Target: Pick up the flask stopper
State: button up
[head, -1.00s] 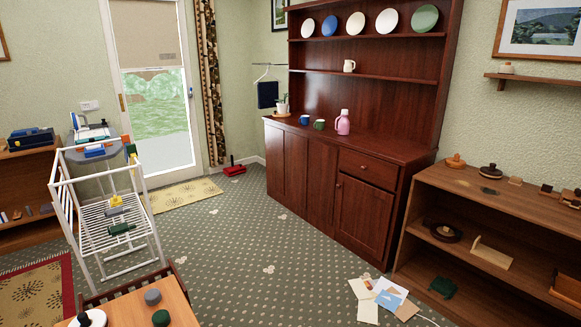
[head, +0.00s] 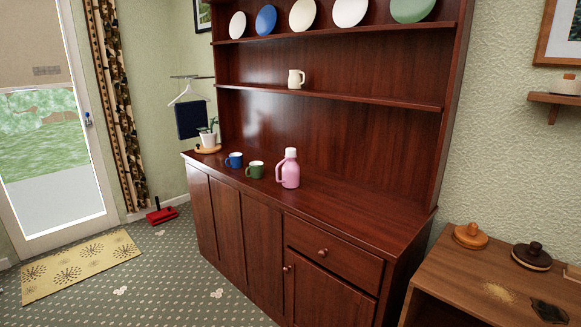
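A pink flask (head: 289,171) with a handle on its left stands upright on the counter of the dark wooden dresser (head: 345,221). Its pale stopper (head: 291,153) sits on top of the flask. My gripper is not in the head view, so I cannot see whether it is open or shut.
A green mug (head: 256,170), a blue mug (head: 235,160) and a potted plant (head: 208,139) stand left of the flask. A cream jug (head: 296,79) is on the shelf above. A low wooden shelf unit (head: 450,268) stands at the right. Patterned carpet (head: 165,278) lies open at the left front.

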aim_at(289, 151)
jog(key=i+j+u, duration=0.1)
jog(key=i+u, duration=0.25)
jog(key=i, duration=1.2)
